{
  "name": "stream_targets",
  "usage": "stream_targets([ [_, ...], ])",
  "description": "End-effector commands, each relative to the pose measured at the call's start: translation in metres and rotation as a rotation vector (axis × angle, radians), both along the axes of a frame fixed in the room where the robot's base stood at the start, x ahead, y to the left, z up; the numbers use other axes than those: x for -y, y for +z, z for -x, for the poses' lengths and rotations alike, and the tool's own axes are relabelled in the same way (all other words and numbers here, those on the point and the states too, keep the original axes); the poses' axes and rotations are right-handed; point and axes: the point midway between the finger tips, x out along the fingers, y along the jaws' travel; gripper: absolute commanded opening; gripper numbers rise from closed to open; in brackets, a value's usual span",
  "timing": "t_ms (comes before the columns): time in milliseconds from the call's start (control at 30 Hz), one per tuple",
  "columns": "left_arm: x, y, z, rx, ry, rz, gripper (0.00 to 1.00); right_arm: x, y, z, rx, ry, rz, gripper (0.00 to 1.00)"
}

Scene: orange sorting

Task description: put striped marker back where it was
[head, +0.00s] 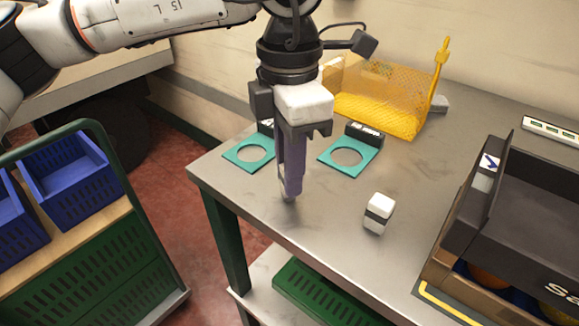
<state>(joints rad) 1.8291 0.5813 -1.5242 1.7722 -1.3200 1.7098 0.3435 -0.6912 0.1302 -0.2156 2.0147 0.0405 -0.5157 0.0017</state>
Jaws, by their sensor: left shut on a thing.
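A small white block with a dark band (378,213), which fits the striped marker, stands on the grey metal table to the right of my left gripper, apart from it. My left gripper (290,192) points down over the table's left part. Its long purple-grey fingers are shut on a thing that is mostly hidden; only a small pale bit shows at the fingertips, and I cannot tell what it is. Two teal square plates with round holes lie behind the gripper, one to the left (231,155) and one to the right (330,166). My right gripper is not in view.
A yellow mesh basket (401,122) stands at the back. A dark crate (462,213) with round fruit inside stands at the right. Blue crates (80,190) sit on a green cart at the left. The table (320,255) is bare in front of the block.

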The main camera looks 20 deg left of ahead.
Motion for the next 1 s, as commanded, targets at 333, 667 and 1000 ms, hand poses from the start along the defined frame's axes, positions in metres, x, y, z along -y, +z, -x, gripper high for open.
stream_targets([
  [333,-0.0001,-0.0003,0.0,0.0,0.0,0.0,0.38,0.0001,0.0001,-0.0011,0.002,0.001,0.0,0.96],
  [667,-0.0001,-0.0004,0.0,0.0,0.0,0.0,0.53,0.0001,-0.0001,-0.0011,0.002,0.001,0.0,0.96],
  [1000,0.0,0.0029,-0.0001,0.0,0.0,0.0,0.53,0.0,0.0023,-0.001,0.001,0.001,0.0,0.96],
])
